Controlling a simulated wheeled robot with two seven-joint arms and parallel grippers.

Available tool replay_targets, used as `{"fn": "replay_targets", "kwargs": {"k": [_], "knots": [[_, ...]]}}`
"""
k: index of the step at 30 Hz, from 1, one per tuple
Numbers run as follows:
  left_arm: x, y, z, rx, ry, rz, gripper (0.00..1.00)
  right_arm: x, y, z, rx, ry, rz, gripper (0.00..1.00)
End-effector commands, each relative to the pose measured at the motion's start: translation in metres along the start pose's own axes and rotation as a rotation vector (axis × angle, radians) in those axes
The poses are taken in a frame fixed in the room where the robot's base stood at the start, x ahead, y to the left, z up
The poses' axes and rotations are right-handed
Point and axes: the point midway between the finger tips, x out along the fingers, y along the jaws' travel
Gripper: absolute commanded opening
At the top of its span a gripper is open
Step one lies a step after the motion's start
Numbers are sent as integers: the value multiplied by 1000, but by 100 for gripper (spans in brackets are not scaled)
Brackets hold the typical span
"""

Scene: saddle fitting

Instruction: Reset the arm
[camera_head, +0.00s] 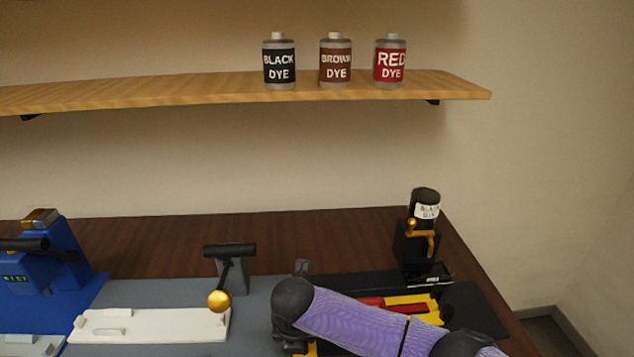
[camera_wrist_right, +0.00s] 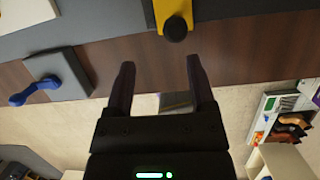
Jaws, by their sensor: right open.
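My right gripper (camera_wrist_right: 160,68) shows in the right wrist view with its two dark fingers apart and nothing between them. It hangs over the brown bench top (camera_wrist_right: 105,75) and its edge, with pale floor below. My right arm (camera_head: 365,320), a purple link with black joints, reaches across the lower right of the head view. Its gripper cannot be made out there. My left gripper is in neither view.
A yellow piece with a black knob (camera_wrist_right: 175,25) is just beyond the fingertips. A grey block with a blue handle (camera_wrist_right: 55,75) lies to the left. Dye bottles (camera_head: 335,65) stand on the shelf.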

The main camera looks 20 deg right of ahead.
Motion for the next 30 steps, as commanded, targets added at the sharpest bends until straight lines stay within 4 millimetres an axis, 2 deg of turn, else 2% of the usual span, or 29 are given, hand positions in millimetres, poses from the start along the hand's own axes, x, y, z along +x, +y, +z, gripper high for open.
{"fn": "replay_targets", "kwargs": {"k": [2,3,5,6,9,12,17,25,26,27,30], "knots": [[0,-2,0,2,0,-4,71,3,15,-38,159,56,65,71],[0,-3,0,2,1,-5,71,2,23,-62,305,97,108,71],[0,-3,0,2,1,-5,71,-5,30,-95,576,161,160,71],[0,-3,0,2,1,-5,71,-10,29,-110,761,196,179,71],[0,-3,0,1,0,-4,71,-22,17,-136,1174,259,187,71],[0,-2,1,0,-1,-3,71,-31,-4,-152,1526,287,164,71],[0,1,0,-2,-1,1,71,-44,-45,-171,2002,272,104,71],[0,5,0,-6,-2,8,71,-71,-125,-201,2675,85,-1,71],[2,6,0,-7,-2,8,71,-65,-128,-204,2705,70,-10,71],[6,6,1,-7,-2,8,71,-47,-126,-205,2694,74,-21,71],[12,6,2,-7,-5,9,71,-12,-126,-212,2687,73,-44,71]]}}
